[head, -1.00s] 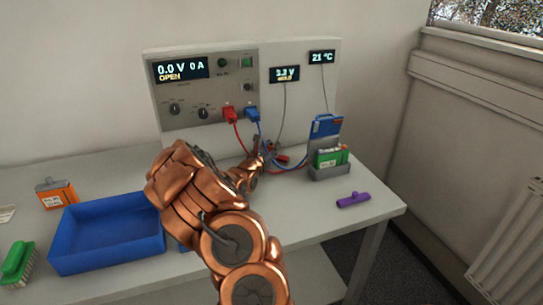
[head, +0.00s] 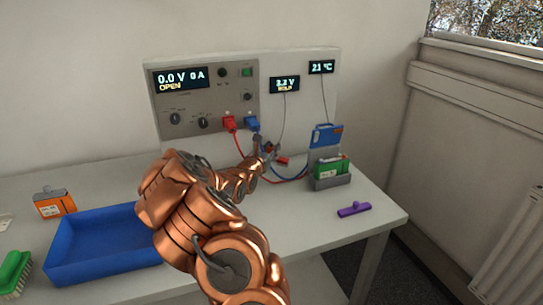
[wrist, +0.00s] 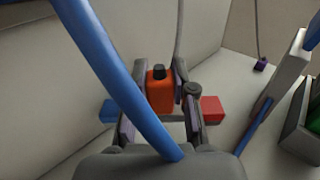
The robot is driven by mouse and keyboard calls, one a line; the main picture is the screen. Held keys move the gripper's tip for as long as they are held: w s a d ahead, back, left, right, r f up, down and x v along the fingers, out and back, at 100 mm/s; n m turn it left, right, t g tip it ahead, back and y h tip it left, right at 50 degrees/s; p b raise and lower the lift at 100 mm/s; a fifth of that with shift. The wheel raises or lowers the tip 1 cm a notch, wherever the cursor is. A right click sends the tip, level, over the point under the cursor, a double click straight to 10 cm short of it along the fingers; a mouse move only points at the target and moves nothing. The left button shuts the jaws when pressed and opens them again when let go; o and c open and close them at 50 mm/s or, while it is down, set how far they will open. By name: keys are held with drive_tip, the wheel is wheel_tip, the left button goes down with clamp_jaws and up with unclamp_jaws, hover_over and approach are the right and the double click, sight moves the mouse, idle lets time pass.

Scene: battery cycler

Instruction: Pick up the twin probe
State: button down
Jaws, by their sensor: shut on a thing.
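The twin probe (wrist: 160,92) is an orange body with a black top. In the wrist view it sits upright between the two fingers of my gripper (wrist: 160,118), which is shut on it. A thin grey cable rises behind it. In the head view my gripper (head: 268,152) is small, near the back of the bench below the meter display (head: 285,85), and my arm hides part of that area. I cannot tell whether the probe touches the bench.
A blue lead (wrist: 120,80) crosses close in front of the wrist camera. A red block (wrist: 212,109) and a blue block (wrist: 108,111) lie beside the fingers. A grey holder (head: 332,182) with a green battery stands to the right. A purple object (head: 354,209) and blue tray (head: 100,240) lie on the bench.

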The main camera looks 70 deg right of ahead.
drive_tip(key=s+a+b, duration=0.5)
drive_tip(key=s+a, duration=0.1)
drive_tip(key=a, duration=0.6)
drive_tip(key=shift+s+r, duration=0.2)
drive_tip(key=shift+r, duration=0.25)
drive_tip(key=shift+a+b, duration=0.15)
drive_tip(key=shift+b, duration=1)
drive_tip(key=b, duration=0.3)
drive_tip(key=shift+s+a+f, duration=0.1)
drive_tip(key=shift+s+a, duration=0.2)
drive_tip(key=shift+a, duration=0.1)
drive_tip(key=b, duration=0.1)
drive_tip(key=a+b, duration=0.1)
drive_tip(key=b, duration=0.1)
drive_tip(key=shift+s+r, duration=0.2)
drive_tip(key=shift+r, duration=0.05)
drive_tip(key=shift+s+r, duration=0.1)
drive_tip(key=shift+r, duration=0.15)
